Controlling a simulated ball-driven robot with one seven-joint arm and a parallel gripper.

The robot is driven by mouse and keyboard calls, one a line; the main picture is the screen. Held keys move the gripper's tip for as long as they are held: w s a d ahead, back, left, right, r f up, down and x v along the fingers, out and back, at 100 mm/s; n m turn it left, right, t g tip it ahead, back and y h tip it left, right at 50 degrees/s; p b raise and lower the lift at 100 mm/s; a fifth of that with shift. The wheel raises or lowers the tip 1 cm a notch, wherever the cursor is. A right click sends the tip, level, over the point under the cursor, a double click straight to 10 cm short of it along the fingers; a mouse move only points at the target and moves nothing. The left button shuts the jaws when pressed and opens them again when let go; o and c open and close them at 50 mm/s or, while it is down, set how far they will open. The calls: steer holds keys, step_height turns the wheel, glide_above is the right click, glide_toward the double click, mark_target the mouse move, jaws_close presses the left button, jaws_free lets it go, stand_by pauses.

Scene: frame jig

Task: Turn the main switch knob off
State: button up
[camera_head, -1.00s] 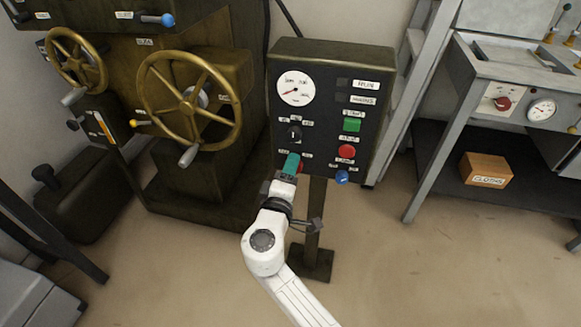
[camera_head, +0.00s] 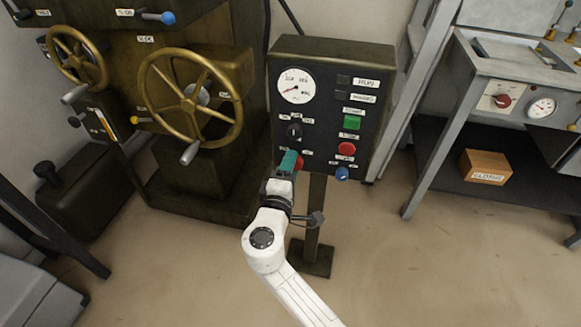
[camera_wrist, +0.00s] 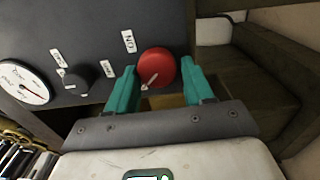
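The red main switch knob (camera_wrist: 157,66) sits on the dark panel face, with a pale pointer line running toward the lower left in the wrist view. A label reading "ON" (camera_wrist: 129,41) is beside it; another small label is partly hidden by a finger. My gripper (camera_wrist: 160,72) has its two teal fingers apart, one on each side of the knob; I cannot tell whether they touch it. In the head view my gripper (camera_head: 290,161) is at the panel's lower left and covers part of the red knob (camera_head: 299,163).
The control panel (camera_head: 325,185) on its post also carries a gauge (camera_head: 296,86), a black selector (camera_head: 294,132), a green button (camera_head: 352,122), a red button (camera_head: 347,149) and a blue knob (camera_head: 342,173). Brass handwheels (camera_head: 190,103) stand left, a grey bench (camera_head: 455,110) right.

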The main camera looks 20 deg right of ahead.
steer(key=shift+o, duration=1.3)
steer(key=shift+d, duration=0.1)
steer(key=p+v, duration=0.1)
steer(key=v, duration=1)
steer(key=shift+p, duration=0.35)
steer(key=shift+w, duration=0.1)
